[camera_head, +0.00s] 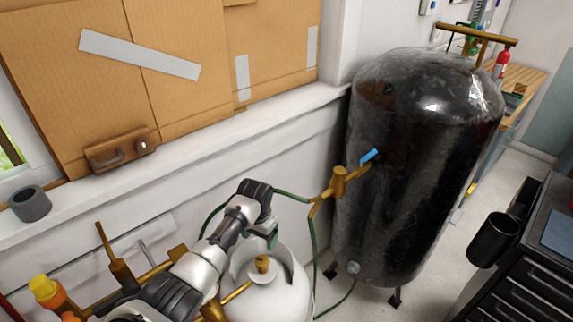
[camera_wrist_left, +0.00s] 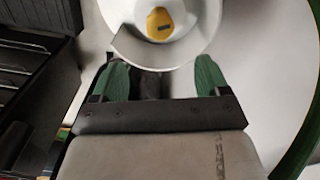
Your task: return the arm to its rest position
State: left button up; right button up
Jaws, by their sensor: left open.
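My left arm (camera_head: 205,265) comes in from the lower left of the head view, with white and black links. It reaches up and over a white gas cylinder (camera_head: 280,295). My left gripper (camera_head: 262,236) hangs from the dark wrist just above the brass valve in that view. The left wrist view shows its two green fingers spread apart, open (camera_wrist_left: 160,70), with nothing held between them. The white cylinder's collar (camera_wrist_left: 195,45) and yellow valve part (camera_wrist_left: 160,24) are beyond the fingertips. I cannot tell the exact gap to the collar. My right gripper is not in view.
A large black tank (camera_head: 410,190) with a brass pipe and blue handle (camera_head: 370,156) stands right of the arm. A green hose (camera_head: 314,250) runs nearby. A tool cabinet (camera_head: 525,285) is at lower right. A windowsill holds grey tape (camera_head: 30,204). Some floor is free between tank and cabinet.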

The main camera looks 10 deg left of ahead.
pick_arm(q)
jog(key=s+d+f+t, duration=0.1)
jog(key=s+f, duration=0.1)
jog(key=s, duration=0.6)
jog(key=s+f+t, duration=0.1)
jog(key=s+f, duration=0.1)
jog(key=s, duration=0.6)
jog(key=s+a+r+n+t, duration=0.1)
jog(key=s+a+r, duration=0.1)
jog(key=s+r, duration=0.5)
jog(key=s+a+r+n+t, duration=0.1)
jog(key=s+a+r, duration=0.1)
jog(key=s, duration=1)
notch_tip(320, 180, down, 27)
jog(key=s+g, duration=0.1)
jog(key=g, duration=0.1)
jog(key=s+a+f+g, duration=0.1)
jog(key=s+a+f, duration=0.1)
jog(key=s+f, duration=1.3)
jog(key=shift+s+a+m, duration=0.4)
jog(key=shift+s, duration=0.1)
